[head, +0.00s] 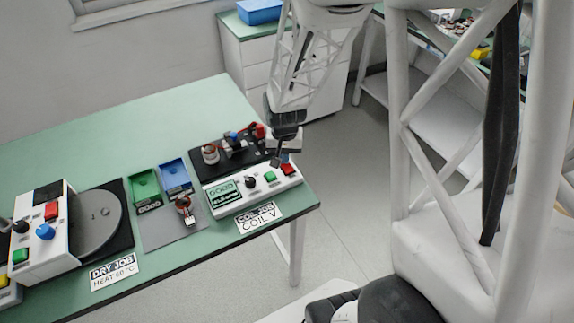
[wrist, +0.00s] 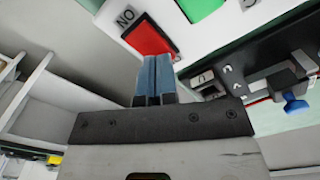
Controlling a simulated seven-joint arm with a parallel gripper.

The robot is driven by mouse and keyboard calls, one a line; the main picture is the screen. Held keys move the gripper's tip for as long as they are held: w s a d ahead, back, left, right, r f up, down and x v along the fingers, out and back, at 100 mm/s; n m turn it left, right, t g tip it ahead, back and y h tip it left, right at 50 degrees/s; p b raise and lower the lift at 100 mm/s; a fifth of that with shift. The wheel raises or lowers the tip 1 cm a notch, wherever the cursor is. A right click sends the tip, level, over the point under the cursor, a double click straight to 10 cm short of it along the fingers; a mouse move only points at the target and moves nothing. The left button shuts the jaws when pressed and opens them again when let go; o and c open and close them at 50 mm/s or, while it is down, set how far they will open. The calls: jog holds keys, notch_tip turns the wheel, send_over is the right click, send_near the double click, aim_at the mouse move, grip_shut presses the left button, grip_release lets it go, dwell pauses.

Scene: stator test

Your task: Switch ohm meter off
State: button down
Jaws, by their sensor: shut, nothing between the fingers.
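The white meter box (head: 238,199) stands at the right end of the green bench, behind a "COIL JOB" card (head: 260,218). Its face has a green display (head: 222,192), a black knob (head: 250,183), a green button (head: 270,177) and a red button (head: 288,169). My gripper (head: 277,161) is above and behind the box's right end, close to the red button.
A black fixture board (head: 207,170) with a copper-wound part and blue and red clamps lies behind the box. Green (head: 144,186) and blue (head: 174,176) bins sit to its left. A dry-job machine (head: 45,230) stands far left. The bench's right edge is close by.

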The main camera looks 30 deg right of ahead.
jog(key=shift+f, duration=0.4)
dwell(0.3)
jog(key=shift+r, duration=3.55)
jog(key=shift+s+a+r, duration=0.1)
jog(key=shift+a+r, duration=0.05)
jog(key=shift+r, duration=0.1)
jog(key=s+a+r+n+t, duration=0.1)
jog(key=s+a+r+n, duration=0.2)
jog(key=s+r, duration=0.6)
jog(key=s+a+r+n+t, duration=0.1)
jog(key=s+a+r+n, duration=0.1)
jog(key=s+a+r, duration=0.5)
notch_tip(320, 180, up, 4)
jog(key=shift+s+a+f+n+t, duration=0.15)
jog(key=shift+s+n+t, duration=0.2)
jog(key=shift+s, duration=0.75)
